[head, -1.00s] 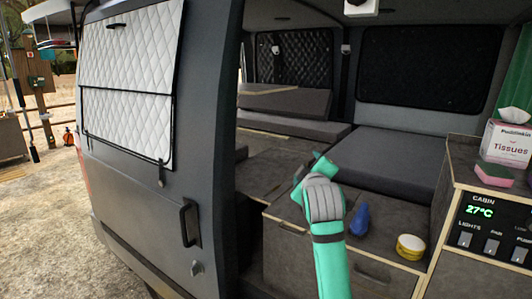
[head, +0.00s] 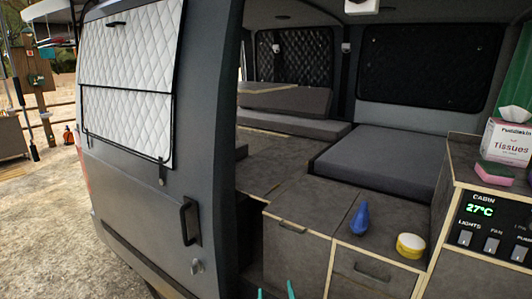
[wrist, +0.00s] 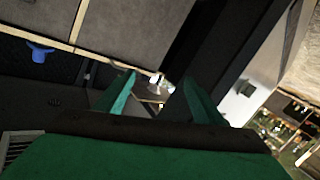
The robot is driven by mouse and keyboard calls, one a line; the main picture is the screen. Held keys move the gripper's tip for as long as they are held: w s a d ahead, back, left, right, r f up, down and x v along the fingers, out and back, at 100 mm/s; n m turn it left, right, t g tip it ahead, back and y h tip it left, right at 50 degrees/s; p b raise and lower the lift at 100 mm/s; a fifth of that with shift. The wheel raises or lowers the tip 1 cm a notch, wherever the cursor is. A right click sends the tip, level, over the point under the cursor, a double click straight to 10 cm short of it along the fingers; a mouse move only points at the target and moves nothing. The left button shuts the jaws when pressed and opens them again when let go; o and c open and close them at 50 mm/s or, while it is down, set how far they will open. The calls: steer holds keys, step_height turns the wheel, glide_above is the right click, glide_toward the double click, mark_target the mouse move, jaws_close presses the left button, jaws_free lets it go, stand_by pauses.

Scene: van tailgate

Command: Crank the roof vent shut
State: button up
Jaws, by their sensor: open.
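The roof vent and its crank cannot be made out for certain. A white fitting (head: 362,6) on the van ceiling is cut off by the top edge of the head view, and I cannot tell whether it belongs to the vent. My gripper (wrist: 160,88) is open in the wrist view, its two green fingers apart. A small pale shape (wrist: 156,82) shows between the fingertips, apparently in the background; I cannot tell what it is. In the head view, two teal tips (head: 277,291) poke up at the bottom edge, in front of the drawers.
A blue object (head: 360,219) and a yellow round tin (head: 410,246) stand on the drawer unit. A tissue box (head: 508,141) and pink sponge (head: 495,173) sit on the right counter above the cabin panel (head: 494,226). The open door (head: 150,170) borders the left.

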steer(key=s+a+f+m, duration=0.2)
steer(key=s+f, duration=0.4)
steer(key=s, duration=0.7)
steer(key=s+a+f+m, duration=0.1)
steer(key=s+f, duration=0.6)
steer(key=s, duration=0.5)
steer(key=s+r, duration=0.2)
steer(key=s, duration=0.9)
steer(key=s+r+m+g, duration=0.1)
steer(key=s+r, duration=0.2)
steer(key=s, duration=0.8)
steer(key=shift+d, duration=0.4)
steer(key=shift+f, duration=0.1)
steer(key=shift+s+a, duration=0.25)
steer(key=shift+a, duration=0.15)
